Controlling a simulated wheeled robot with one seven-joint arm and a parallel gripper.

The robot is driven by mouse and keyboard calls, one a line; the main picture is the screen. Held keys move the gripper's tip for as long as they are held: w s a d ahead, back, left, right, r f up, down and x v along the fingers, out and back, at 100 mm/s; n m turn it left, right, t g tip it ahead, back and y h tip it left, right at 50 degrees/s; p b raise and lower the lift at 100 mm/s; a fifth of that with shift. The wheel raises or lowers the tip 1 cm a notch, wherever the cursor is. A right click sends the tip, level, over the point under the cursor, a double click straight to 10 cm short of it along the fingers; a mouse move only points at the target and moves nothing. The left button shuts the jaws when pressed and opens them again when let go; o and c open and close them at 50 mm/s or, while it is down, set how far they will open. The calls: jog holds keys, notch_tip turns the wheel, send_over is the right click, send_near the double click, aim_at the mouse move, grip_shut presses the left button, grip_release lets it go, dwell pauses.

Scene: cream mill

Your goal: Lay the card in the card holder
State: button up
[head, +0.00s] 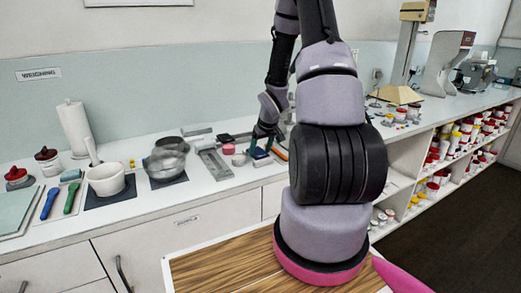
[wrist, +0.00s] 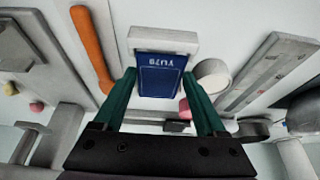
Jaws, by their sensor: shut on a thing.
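The card is dark blue with "YU79" printed upside down in the wrist view (wrist: 160,77). My gripper (wrist: 160,76) has its green fingertips on either side of the card and is shut on its side edges. A pale grey block (wrist: 163,39), which looks like the card holder, is just beyond the card's far end in the wrist view. I cannot tell whether the card touches it or lies in it. In the head view my gripper (head: 259,150) is low over the counter, and the card is too small to make out clearly there.
An orange-handled tool (wrist: 92,45) lies left of the gripper in the wrist view. A round pale container (wrist: 212,74) and a long grey slotted bar (wrist: 270,70) are to the right. In the head view a white mortar (head: 107,180) stands farther left on the counter.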

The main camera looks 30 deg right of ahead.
jog(key=shift+f, duration=0.15)
jog(key=o, duration=1.3)
jog(key=s+a+r+m+h, duration=0.15)
jog(key=s+r, duration=0.25)
jog(key=r, duration=0.5)
jog(key=s+a+r, duration=0.3)
jog(key=r, duration=0.6)
jog(key=s+a+r+m, duration=0.15)
jog(key=s+r, duration=0.25)
jog(key=r, duration=0.4)
jog(key=s+a+r+y, duration=0.1)
jog(key=s+a+r, duration=0.2)
jog(key=s, duration=0.1)
jog(key=s+a+r+m+t+y, duration=0.1)
jog(key=s+a+r, duration=0.2)
jog(key=s+r, duration=0.1)
jog(key=s+a+r+t+y, duration=0.1)
jog(key=s+a+r, duration=0.2)
jog(key=s+r, duration=0.1)
jog(key=shift+s+a+m+y, duration=0.25)
jog(key=shift+s+a+m, duration=0.05)
jog(key=shift+s, duration=0.45)
